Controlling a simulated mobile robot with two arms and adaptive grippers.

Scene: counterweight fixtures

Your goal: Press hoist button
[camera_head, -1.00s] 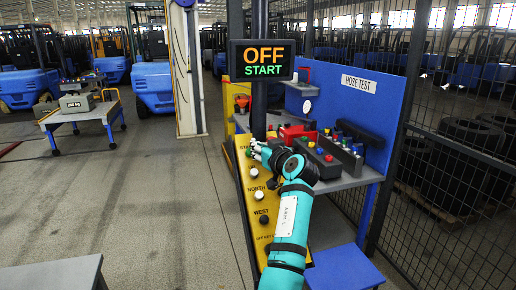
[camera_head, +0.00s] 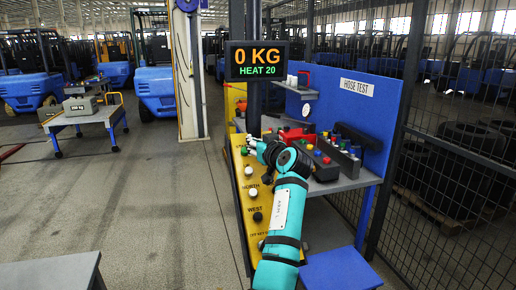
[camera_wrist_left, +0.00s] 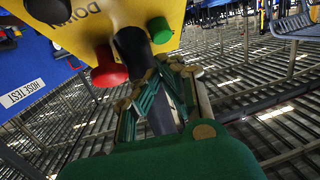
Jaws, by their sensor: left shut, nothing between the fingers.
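The yellow control panel (camera_head: 250,235) stands in the middle of the head view with a column of buttons, including white ones near NORTH (camera_head: 252,192) and a black one at WEST (camera_head: 257,216). A green button (camera_head: 243,151) shows near its far end. My left gripper (camera_head: 252,143) is shut and empty over that far end. In the left wrist view, the gripper (camera_wrist_left: 165,75) is close to the panel edge (camera_wrist_left: 185,10), beside a red button (camera_wrist_left: 108,68) and a green button (camera_wrist_left: 159,30). Contact cannot be told. No label reading hoist is legible. My right gripper is not in view.
The display (camera_head: 259,60) reads 0 KG, HEAT 20. Behind the panel is a bench with a blue HOSE TEST board (camera_head: 357,87) and control boxes (camera_head: 322,166). Wire fencing (camera_head: 445,150) closes the right. A cart with a weight (camera_head: 80,104) stands left on open floor.

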